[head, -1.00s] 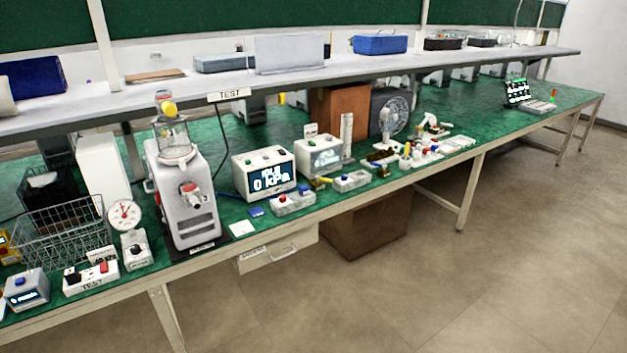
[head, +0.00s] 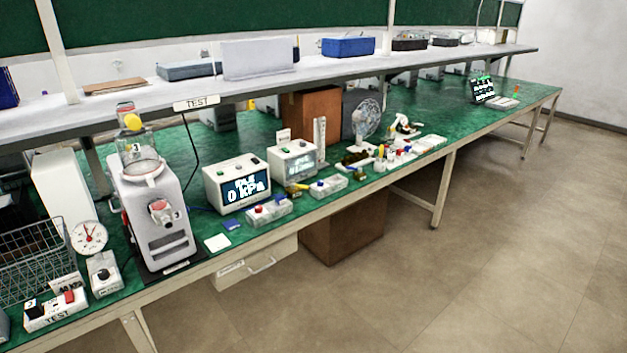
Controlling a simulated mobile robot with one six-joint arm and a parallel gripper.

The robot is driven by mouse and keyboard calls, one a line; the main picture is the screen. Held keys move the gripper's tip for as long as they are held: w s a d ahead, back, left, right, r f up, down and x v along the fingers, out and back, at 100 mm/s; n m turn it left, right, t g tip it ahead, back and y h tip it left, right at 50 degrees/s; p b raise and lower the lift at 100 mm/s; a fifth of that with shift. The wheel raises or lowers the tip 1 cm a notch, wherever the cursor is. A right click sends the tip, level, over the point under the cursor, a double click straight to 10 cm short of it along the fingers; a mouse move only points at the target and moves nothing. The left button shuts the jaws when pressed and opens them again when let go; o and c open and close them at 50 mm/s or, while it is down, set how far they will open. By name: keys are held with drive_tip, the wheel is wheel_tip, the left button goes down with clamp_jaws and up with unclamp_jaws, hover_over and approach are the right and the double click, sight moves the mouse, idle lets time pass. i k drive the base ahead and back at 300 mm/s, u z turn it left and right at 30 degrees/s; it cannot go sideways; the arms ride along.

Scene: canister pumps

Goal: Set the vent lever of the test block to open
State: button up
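A white canister pump (head: 158,215) with a clear jar (head: 139,150) on top stands at the left of the green bench. A display box (head: 237,188) reading 0 kPa stands to its right. In front of it is a low grey block (head: 268,211) with red and blue knobs. A similar block (head: 328,187) sits further right, and a small yellow part (head: 298,188) lies between them. I cannot tell which of these is the test block or make out its vent lever's position. My gripper is not in view.
A TEST sign (head: 196,103) hangs from the shelf edge (head: 370,73) above the bench. A round gauge (head: 89,238), a TEST switch box (head: 54,308) and a wire basket (head: 30,265) crowd the left end. The floor (head: 450,260) in front is clear.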

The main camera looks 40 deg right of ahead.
sight(300, 187)
drive_tip(key=z, duration=0.15)
drive_tip(key=i, duration=0.9)
drive_tip(key=u, duration=0.3)
